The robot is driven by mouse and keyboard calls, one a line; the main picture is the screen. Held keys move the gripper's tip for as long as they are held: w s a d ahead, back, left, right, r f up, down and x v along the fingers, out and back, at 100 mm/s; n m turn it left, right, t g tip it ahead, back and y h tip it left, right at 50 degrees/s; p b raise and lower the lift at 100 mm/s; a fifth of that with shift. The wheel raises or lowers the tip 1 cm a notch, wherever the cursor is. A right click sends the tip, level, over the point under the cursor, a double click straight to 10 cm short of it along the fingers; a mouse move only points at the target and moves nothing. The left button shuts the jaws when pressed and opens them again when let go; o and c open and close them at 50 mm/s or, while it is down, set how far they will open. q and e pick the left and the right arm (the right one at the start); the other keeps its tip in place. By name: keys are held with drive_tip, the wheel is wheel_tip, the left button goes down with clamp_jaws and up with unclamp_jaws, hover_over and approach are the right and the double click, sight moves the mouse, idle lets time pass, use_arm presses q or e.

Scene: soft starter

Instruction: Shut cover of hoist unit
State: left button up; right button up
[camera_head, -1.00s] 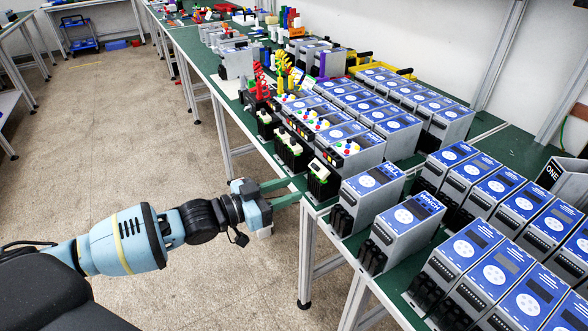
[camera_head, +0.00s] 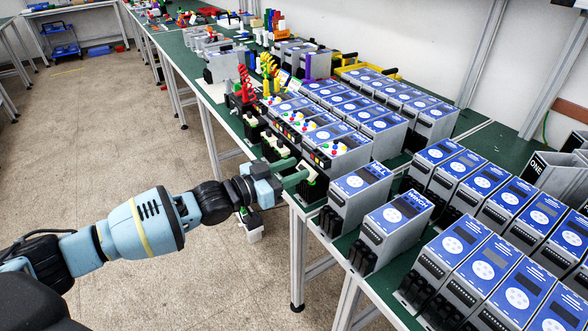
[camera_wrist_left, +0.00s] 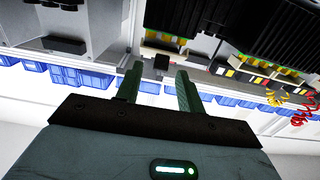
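My left gripper (camera_head: 293,170) reaches in from the left at the table's near edge, its two green fingers apart and nothing seen between them. The left wrist view shows the fingers (camera_wrist_left: 158,88) spread, with a small dark block (camera_wrist_left: 161,62) beyond the gap. No label reading "hoist" is legible, so I cannot tell which unit it is or how its cover stands. A grey unit with a blue top labelled WINCH (camera_head: 392,228) stands to the right. My right gripper is not in view.
Many grey units with blue tops (camera_head: 470,250) crowd the right of the green table (camera_head: 385,278). Another blue-topped unit (camera_head: 357,190) stands just right of the gripper. Red (camera_head: 244,85) and yellow (camera_head: 268,75) upright parts stand further back.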

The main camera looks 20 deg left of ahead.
use_arm(q)
drive_tip(key=shift+w+d, duration=0.25)
drive_tip(key=shift+w, duration=0.05)
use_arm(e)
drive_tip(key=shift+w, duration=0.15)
use_arm(q)
drive_tip(key=shift+c, duration=0.5)
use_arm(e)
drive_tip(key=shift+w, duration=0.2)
use_arm(q)
clamp_jaws()
drive_tip(key=shift+r, duration=0.1)
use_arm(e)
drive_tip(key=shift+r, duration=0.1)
